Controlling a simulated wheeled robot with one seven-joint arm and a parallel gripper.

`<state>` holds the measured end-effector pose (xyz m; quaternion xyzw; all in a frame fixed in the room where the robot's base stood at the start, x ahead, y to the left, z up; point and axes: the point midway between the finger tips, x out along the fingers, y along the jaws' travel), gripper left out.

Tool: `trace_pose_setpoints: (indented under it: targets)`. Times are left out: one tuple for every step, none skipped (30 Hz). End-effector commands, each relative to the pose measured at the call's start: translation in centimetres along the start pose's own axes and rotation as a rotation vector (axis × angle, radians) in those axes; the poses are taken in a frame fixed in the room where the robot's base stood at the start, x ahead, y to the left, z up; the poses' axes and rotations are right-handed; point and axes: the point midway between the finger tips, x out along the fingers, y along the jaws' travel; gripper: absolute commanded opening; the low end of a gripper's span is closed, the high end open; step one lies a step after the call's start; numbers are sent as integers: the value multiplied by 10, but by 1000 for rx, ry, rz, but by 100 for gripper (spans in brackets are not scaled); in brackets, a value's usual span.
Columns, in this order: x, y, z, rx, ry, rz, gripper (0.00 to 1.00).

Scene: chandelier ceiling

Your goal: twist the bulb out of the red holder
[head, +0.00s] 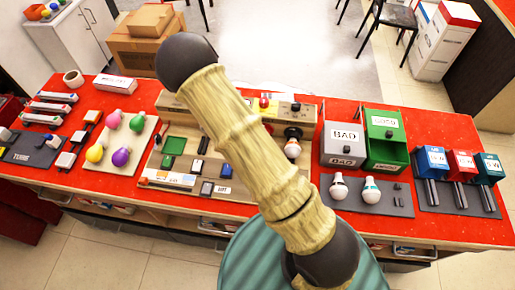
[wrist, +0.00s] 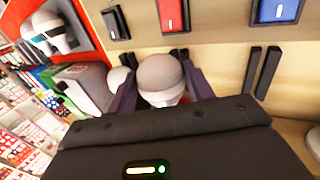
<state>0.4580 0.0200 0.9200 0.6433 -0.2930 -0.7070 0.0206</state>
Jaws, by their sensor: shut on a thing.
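In the wrist view, a pale grey-white bulb (wrist: 160,75) sits between the two dark purple fingers of my gripper (wrist: 158,82), which is shut on it. A small red patch shows just below the bulb. It may be the red holder, but the gripper body hides most of it, so I cannot tell whether the bulb is still seated. In the head view my arm covers part of the board, and my fingers cannot be made out. A white bulb with an orange part (head: 292,149) shows beside the arm; I cannot tell whether it is the held one.
The wooden board (head: 160,160) carries several switches and coloured pads. Right of it stand a grey BAD bin (head: 345,133) and a green bin (head: 384,121), with two white bulbs (head: 338,188) on a dark mat in front. Coloured bulbs (head: 121,157) lie on the left.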

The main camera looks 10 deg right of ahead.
Motion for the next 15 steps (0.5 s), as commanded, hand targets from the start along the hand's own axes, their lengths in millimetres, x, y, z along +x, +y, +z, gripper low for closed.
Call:
trace_pose_setpoints:
  targets:
    - [-6, 3, 0, 0, 0, 0, 26]
    - [-7, 4, 0, 0, 0, 0, 26]
    - [-10, 5, 0, 0, 0, 0, 26]
    - [-11, 6, 0, 0, 0, 0, 26]
    - [-13, 6, 0, 0, 1, 0, 26]
    - [-15, 8, 0, 0, 1, 0, 26]
    - [-17, 8, 0, 0, 1, 0, 26]
    - [-19, 9, 0, 0, 1, 0, 26]
    - [-21, 10, 0, 0, 1, -1, 26]
    - [-23, 11, 0, 0, 1, -1, 26]
    - [-25, 12, 0, 0, 1, -1, 26]
    - [-27, 13, 0, 0, 1, -1, 26]
    - [-29, 14, 0, 0, 1, -1, 26]
    - [-31, 15, 0, 0, 1, -1, 26]
    - [-33, 16, 0, 0, 1, -1, 26]
